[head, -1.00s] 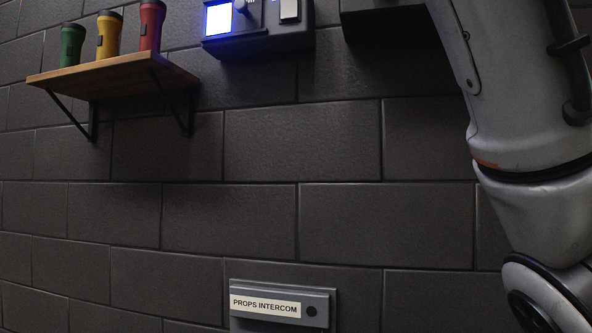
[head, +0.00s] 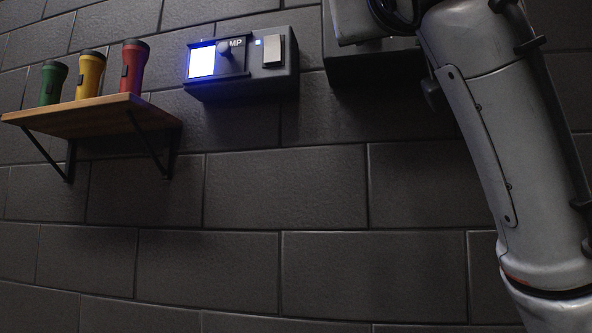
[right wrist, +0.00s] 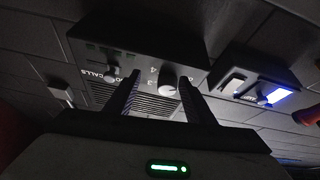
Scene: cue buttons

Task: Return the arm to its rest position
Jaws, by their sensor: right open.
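My right arm (head: 490,140) comes down the right side of the head view. My right gripper (right wrist: 160,96) shows in the right wrist view, with its two dark fingers apart and nothing seen between them. Behind the fingertips is a dark wall box (right wrist: 140,55) with a "CALLS" label, a pale round knob (right wrist: 168,86) and a grille. The fingers hide part of its face; I cannot tell whether they touch it. In the head view this box (head: 375,75) is partly hidden behind my arm. My left gripper is not in view.
A lit-screen box (head: 240,62) with a lever and a pale switch hangs on the dark block wall; it also shows in the wrist view (right wrist: 255,84). A wooden shelf (head: 95,116) holds green (head: 52,84), yellow (head: 90,75) and red (head: 133,66) flashlights. The wall below is bare.

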